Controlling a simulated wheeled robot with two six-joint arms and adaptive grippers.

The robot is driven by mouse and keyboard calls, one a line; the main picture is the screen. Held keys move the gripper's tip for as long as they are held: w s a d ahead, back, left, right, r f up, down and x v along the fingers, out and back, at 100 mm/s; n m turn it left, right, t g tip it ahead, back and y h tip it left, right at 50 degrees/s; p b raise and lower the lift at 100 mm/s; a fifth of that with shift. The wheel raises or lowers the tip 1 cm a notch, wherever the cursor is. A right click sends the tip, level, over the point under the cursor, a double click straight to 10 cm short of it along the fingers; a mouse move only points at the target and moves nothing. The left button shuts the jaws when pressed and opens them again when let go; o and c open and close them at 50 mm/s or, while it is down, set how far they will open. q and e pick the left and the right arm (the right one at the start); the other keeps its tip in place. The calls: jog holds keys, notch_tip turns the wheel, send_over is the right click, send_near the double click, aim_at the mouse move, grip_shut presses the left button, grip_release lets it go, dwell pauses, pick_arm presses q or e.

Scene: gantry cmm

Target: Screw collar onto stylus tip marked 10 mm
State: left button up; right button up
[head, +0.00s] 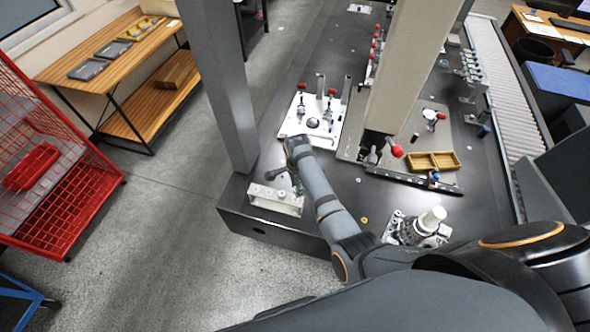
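A pale metal rack (276,200) stands on the near left corner of the dark table, with several small upright round parts along its top. These may be stylus tips, but no 10 mm mark is readable. My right arm comes in from the lower right and bends down at the wrist. My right gripper (282,177) is just above or beside the rack's back edge. Its fingers are small and dark, so I cannot tell whether they are open or hold anything. I cannot make out the collar for certain. My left gripper is not in view.
A white fixture plate (312,121) with red-knobbed clamps lies behind my wrist. A grey gantry column (218,90) rises left of the rack. A wooden divided tray (433,161) sits to the right.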

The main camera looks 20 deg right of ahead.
aim_at(295, 199)
jog(key=shift+w+a+r+m+p, duration=0.15)
jog(key=shift+a+r+m+p, duration=0.2)
jog(key=shift+m+p, duration=0.35)
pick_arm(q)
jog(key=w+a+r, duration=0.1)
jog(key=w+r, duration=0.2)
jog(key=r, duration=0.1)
pick_arm(e)
jog(key=shift+d+f, duration=0.1)
jog(key=shift+f, duration=0.05)
jog(key=shift+f+b, duration=0.3)
jog(key=shift+b, duration=0.05)
jog(key=shift+f, duration=0.15)
notch_tip(295, 199, down, 3)
jog(key=b, duration=0.4)
jog(key=shift+f, duration=0.15)
jog(key=shift+f+b, duration=0.45)
jog(key=shift+f, duration=0.25)
pick_arm(q)
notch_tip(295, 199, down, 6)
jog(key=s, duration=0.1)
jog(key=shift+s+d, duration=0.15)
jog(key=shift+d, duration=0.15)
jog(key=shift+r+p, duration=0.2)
jog(key=shift+p, duration=0.1)
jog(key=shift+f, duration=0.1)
pick_arm(e)
jog(key=shift+f, duration=0.25)
